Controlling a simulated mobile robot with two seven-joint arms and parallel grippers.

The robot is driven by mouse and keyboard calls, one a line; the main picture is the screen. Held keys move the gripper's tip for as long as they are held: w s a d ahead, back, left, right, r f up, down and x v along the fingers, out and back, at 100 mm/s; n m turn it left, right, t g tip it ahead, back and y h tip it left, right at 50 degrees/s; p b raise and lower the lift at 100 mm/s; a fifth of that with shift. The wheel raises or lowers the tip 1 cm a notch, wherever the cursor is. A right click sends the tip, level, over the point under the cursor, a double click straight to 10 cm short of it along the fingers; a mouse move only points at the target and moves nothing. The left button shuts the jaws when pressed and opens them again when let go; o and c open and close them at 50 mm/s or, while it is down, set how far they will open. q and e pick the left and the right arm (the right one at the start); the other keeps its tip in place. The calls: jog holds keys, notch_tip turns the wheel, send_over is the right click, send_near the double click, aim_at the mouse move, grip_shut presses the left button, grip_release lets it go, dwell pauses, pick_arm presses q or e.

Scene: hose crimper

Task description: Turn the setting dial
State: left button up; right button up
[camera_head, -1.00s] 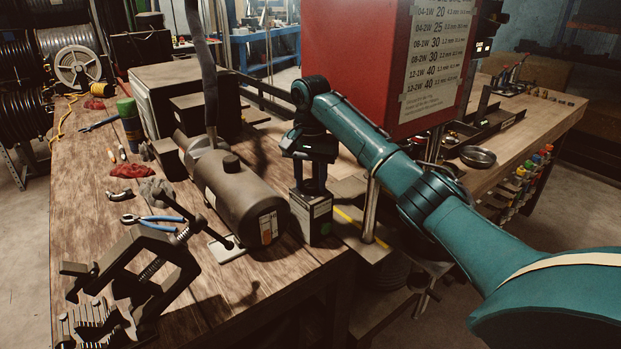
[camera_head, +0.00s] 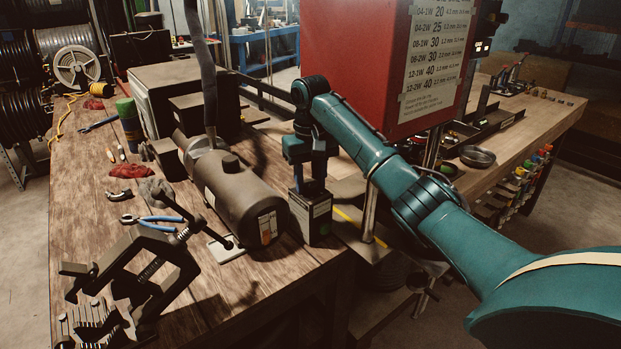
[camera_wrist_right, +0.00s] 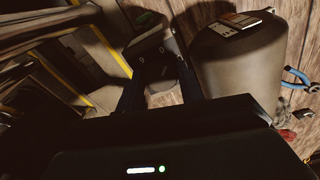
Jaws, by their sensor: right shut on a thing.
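The dark control box (camera_head: 311,222) with a pale label stands at the bench's front edge, right of the grey motor. My right gripper (camera_head: 308,186) points straight down onto the top of this box and is shut on the setting dial there. The dial itself is hidden by the fingers in the head view. In the right wrist view the two dark fingers (camera_wrist_right: 160,72) reach to the box top (camera_wrist_right: 148,45), and the dial between them is too dark to make out. My left gripper is not in view.
The grey motor (camera_head: 240,195) stands close on the left of the box. The red cabinet (camera_head: 385,65) with a settings chart rises behind my right arm. A metal post (camera_head: 371,208) stands just right of the box. Pliers (camera_head: 150,219) and a black clamp (camera_head: 135,270) lie further left.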

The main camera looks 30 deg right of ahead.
jog(key=shift+r+n, duration=0.15)
jog(key=shift+n, duration=0.15)
jog(key=o, duration=1)
